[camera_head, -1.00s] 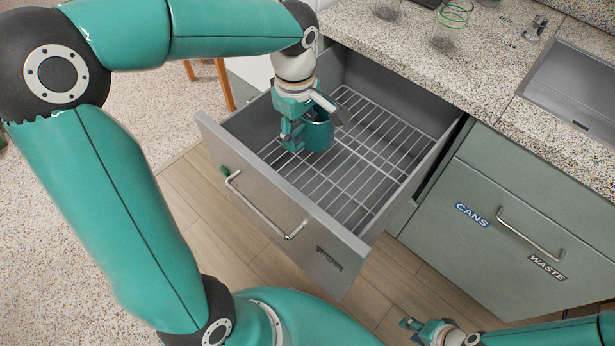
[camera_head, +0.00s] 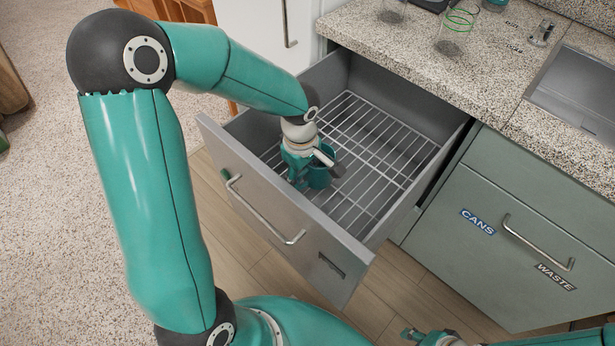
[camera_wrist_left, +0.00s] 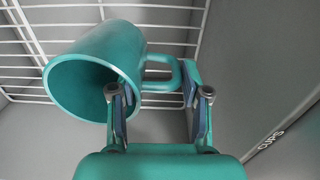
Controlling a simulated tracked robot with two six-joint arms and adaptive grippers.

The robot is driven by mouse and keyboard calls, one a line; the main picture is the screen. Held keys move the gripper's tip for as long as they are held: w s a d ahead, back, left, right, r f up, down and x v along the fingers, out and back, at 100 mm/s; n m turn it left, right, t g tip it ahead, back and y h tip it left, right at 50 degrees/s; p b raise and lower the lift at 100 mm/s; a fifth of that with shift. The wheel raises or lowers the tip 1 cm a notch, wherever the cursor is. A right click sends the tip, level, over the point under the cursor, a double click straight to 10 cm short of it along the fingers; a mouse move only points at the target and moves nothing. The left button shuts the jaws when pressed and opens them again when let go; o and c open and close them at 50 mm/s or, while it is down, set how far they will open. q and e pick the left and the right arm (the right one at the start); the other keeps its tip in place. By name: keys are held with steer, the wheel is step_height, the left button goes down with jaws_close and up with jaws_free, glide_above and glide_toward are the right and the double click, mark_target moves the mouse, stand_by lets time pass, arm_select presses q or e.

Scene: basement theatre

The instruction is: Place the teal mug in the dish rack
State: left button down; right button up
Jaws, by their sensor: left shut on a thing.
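The teal mug (camera_head: 321,178) is inside the open drawer, over the left part of the wire dish rack (camera_head: 372,140). My left gripper (camera_head: 298,182) is shut on it, beside the mug and low in the drawer. In the left wrist view the mug (camera_wrist_left: 95,75) lies tilted across the picture, its open mouth showing at lower left. The left gripper's fingers (camera_wrist_left: 155,110) stand apart at the mug's handle side. I cannot tell whether the mug touches the wires. My right gripper (camera_head: 412,333) shows only in part at the bottom edge; its jaws are unclear.
The grey drawer (camera_head: 265,215) has raised walls around the rack; the rack's middle and right are empty. A speckled counter (camera_head: 480,65) with a glass jar (camera_head: 453,32) and sink (camera_head: 575,95) lies right. A closed cans and waste drawer (camera_head: 500,240) is below.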

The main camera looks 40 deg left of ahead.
arm_select(q)
steer(key=shift+f+b, duration=0.55)
steer(key=shift+b, duration=0.3)
steer(key=c, duration=0.5)
jaws_free()
steer(key=shift+c, duration=0.2)
steer(key=shift+r, duration=0.1)
steer(key=shift+r+p, duration=0.95)
steer(key=shift+p, duration=0.2)
step_height(320, 180, up, 11)
steer(key=p, duration=0.1)
steer(key=shift+s, duration=0.1)
steer(key=shift+r, duration=0.15)
